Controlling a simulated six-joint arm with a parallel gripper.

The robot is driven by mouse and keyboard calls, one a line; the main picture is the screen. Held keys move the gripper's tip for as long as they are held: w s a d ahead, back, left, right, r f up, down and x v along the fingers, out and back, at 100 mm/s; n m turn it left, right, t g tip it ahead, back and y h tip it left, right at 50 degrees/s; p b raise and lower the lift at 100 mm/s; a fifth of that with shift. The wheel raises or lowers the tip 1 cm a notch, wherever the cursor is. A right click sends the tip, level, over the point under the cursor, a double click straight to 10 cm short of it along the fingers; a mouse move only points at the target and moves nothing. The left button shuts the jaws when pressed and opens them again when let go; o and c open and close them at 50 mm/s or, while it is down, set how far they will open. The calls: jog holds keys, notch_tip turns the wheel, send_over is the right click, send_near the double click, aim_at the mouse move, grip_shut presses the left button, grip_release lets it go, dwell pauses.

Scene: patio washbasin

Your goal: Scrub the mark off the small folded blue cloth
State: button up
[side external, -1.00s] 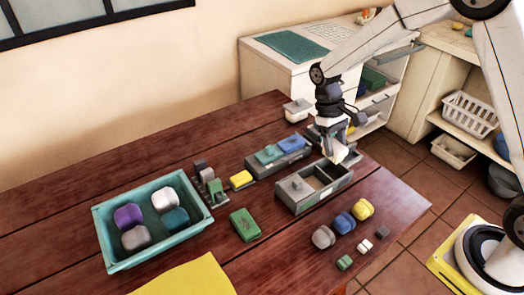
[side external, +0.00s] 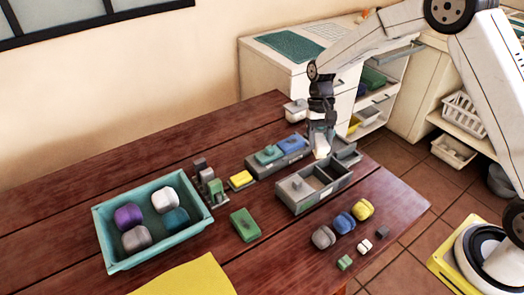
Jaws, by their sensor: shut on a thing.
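A small blue folded piece (side external: 290,145), which looks like the blue cloth, lies in the right part of a low grey tray (side external: 263,171), beside a teal piece (side external: 268,154). I cannot make out a mark on the blue piece at this size. My gripper (side external: 320,143) points down to the right of the blue piece, behind the grey compartment box. It is shut on a small whitish block (side external: 321,150). The fingertips are small and partly merge with the block. I cannot tell whether the block touches anything below.
The grey box (side external: 313,200) has a grey piece in its left compartment. A teal tray (side external: 112,247) holds several rounded bundles. A green block (side external: 244,225), yellow block (side external: 240,180), grey rack (side external: 208,185) and several small pieces stand around. The front-left table holds a yellow sheet (side external: 188,277).

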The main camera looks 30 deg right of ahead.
jog(key=w+d+f+m+t, duration=0.2)
jog(key=w+m, duration=0.4)
jog(key=m, duration=0.1)
jog(key=w+d+f+m+t, duration=0.2)
jog(key=w+m+t, duration=0.1)
jog(key=w+m, duration=0.3)
jog(key=w+d+f+m+t, duration=0.2)
jog(key=w+m, duration=0.4)
jog(key=m, duration=0.3)
jog(key=shift+w+d+f+t+y, duration=0.3)
jog(key=shift+w+f+t+y, duration=0.1)
jog(key=shift+f+t, duration=0.15)
jog(key=shift+s+f, duration=0.1)
jog(key=shift+f, duration=2.3)
jog(key=shift+f, duration=0.55)
jog(key=shift+d, duration=0.15)
jog(key=shift+d, duration=0.6)
